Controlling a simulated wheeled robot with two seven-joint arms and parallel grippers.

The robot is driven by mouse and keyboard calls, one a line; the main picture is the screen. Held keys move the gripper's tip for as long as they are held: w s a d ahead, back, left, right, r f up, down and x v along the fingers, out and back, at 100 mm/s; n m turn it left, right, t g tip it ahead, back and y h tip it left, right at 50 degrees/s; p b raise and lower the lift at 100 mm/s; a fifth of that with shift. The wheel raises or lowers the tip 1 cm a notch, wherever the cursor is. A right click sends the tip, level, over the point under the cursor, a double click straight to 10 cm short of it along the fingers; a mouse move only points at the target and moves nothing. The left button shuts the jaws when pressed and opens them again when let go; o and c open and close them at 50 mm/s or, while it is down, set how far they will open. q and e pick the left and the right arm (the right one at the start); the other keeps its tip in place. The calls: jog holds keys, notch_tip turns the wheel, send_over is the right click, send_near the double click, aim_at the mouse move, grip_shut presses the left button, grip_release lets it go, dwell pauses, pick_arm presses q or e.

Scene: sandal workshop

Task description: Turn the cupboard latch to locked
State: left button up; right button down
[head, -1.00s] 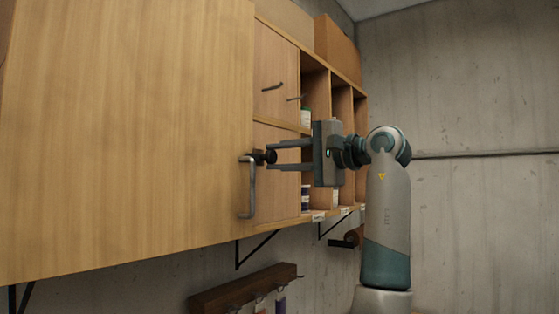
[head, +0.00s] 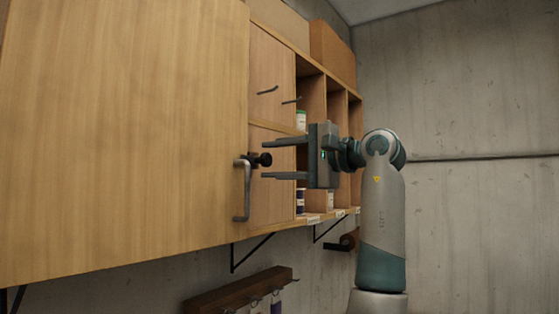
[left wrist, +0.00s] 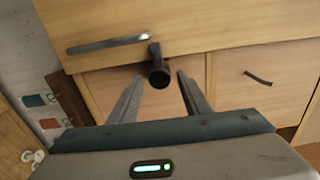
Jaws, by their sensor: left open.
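The cupboard latch (head: 260,159) is a dark piece with a round black knob, set at the edge of the large wooden cupboard door (head: 120,130). It also shows in the left wrist view (left wrist: 158,72), with its knob end toward the camera. My left gripper (head: 264,159) is open, its two fingers level with the latch, one above and one below the knob. In the left wrist view, the knob lies between the fingertips (left wrist: 159,77), with a gap on each side. I cannot tell how far the latch is turned. My right gripper is out of view.
A grey bar handle (head: 242,190) stands out from the door just left of the latch. Behind my gripper are open shelves (head: 313,95) with small jars. Small drawer handles (head: 268,90) stick out above. A hook rail (head: 240,291) hangs below.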

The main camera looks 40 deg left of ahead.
pick_arm(q)
jog(key=shift+w+d+f+b, duration=0.1)
jog(key=shift+d+b, duration=0.2)
jog(key=shift+d, duration=0.25)
jog(key=w+d+b, duration=0.1)
jog(key=d+b, duration=0.3)
jog(key=d, duration=1.2)
jog(key=shift+w+d, duration=0.15)
jog(key=shift+w, duration=0.25)
